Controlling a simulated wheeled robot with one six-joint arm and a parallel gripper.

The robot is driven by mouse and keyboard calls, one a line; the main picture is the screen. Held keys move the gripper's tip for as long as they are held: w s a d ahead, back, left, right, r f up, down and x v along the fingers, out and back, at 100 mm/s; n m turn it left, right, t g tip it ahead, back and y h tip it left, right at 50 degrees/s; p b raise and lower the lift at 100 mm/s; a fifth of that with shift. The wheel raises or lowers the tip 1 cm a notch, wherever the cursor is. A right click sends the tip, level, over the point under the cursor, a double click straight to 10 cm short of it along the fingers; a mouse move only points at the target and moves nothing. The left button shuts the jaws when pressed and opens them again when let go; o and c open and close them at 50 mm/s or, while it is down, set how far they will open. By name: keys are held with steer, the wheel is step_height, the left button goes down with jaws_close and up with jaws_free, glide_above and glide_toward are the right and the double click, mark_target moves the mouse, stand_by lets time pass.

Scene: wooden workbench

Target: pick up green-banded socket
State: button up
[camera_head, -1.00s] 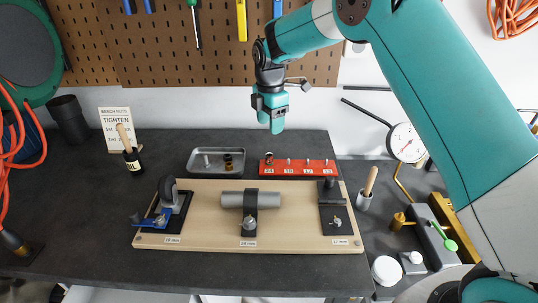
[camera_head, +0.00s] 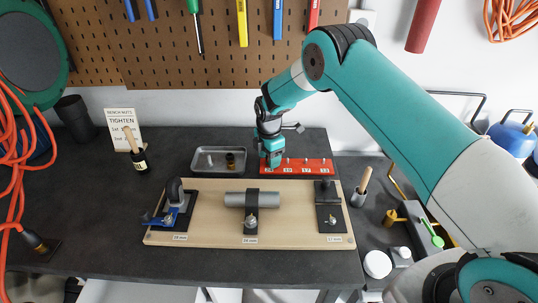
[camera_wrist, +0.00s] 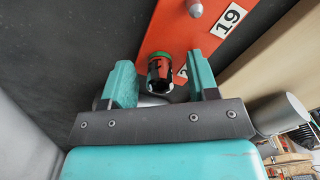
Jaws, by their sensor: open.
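The green-banded socket (camera_wrist: 160,72) is a dark, short cylinder with a green ring at its top in the wrist view. It stands at the end of the red rack (camera_wrist: 178,28), also seen in the head view (camera_head: 310,167). My gripper (camera_wrist: 161,84) is open, with one teal finger on each side of the socket and gaps between. In the head view my gripper (camera_head: 271,162) is low over the left end of the rack and hides the socket there.
A grey metal tray (camera_head: 207,170) with small parts lies left of the rack. A wooden board (camera_head: 285,213) with clamped fixtures and a grey pipe lies in front. The left bench top is mostly clear.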

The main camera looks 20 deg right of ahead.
steer(key=c, duration=1)
jaws_close()
steer(key=shift+r, duration=0.1)
